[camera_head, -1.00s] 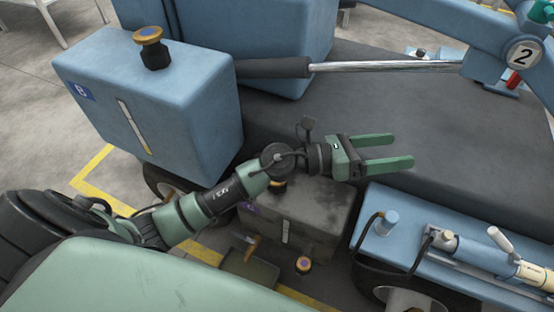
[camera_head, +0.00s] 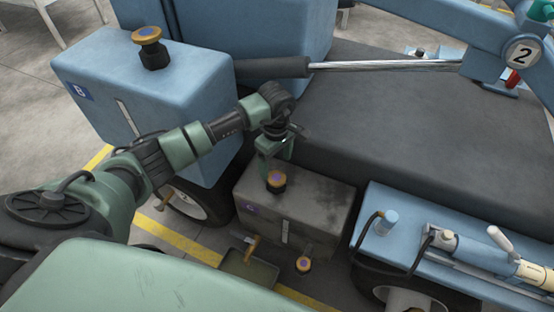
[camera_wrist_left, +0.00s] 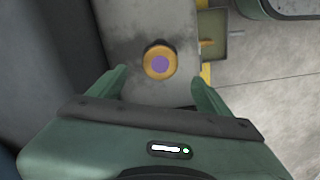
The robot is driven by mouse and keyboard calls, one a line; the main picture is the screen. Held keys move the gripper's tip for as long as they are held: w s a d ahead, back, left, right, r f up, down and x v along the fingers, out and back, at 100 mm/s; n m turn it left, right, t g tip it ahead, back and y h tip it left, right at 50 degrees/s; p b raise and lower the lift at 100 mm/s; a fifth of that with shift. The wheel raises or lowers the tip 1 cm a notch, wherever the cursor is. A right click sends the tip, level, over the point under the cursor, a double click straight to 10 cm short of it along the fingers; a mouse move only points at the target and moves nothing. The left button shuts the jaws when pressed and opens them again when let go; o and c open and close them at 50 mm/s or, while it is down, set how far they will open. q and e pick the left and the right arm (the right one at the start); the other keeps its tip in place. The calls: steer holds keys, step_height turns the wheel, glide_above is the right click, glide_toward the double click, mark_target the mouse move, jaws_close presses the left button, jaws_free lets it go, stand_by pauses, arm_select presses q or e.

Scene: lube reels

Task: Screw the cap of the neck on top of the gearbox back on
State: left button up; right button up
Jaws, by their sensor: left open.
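The gearbox (camera_head: 318,212) is a dark, grimy grey box low between the blue machine parts. On its top, a dark neck carries an orange cap with a purple centre (camera_head: 276,179). Whether the cap is tight cannot be told. The cap also shows in the left wrist view (camera_wrist_left: 160,63), just beyond the fingertips. My left gripper (camera_head: 273,168) points down over the cap, partly in front of it. In the left wrist view the left gripper (camera_wrist_left: 158,80) is open and empty, with its fingers spread wider than the cap. My right gripper is not seen.
A blue tank marked B (camera_head: 150,95) has a similar orange cap (camera_head: 147,35) on top. Another orange-and-purple cap (camera_head: 303,264) is low at the gearbox's front, near a small tray (camera_head: 250,268). A blue unit with a cylinder (camera_head: 460,245) stands at right.

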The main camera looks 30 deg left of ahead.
mark_target(276, 177)
arm_select(q)
step_height(276, 177, down, 5)
steer(key=shift+d+f+b, duration=0.1)
steer(key=shift+f+b, duration=0.1)
steer(key=shift+b, duration=0.15)
steer(key=shift+f, duration=0.65)
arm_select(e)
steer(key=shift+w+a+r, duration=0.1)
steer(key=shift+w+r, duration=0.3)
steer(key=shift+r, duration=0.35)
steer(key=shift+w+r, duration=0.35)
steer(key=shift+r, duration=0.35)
arm_select(q)
steer(key=c, duration=1.6)
steer(key=shift+o, duration=0.2)
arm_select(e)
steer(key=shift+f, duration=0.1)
arm_select(q)
steer(key=shift+m+b, duration=0.3)
steer(key=shift+m, duration=0.1)
steer(key=shift+m+b, duration=0.6)
steer(key=shift+m, duration=0.4)
steer(key=shift+m+b, duration=0.65)
steer(key=shift+m, duration=0.35)
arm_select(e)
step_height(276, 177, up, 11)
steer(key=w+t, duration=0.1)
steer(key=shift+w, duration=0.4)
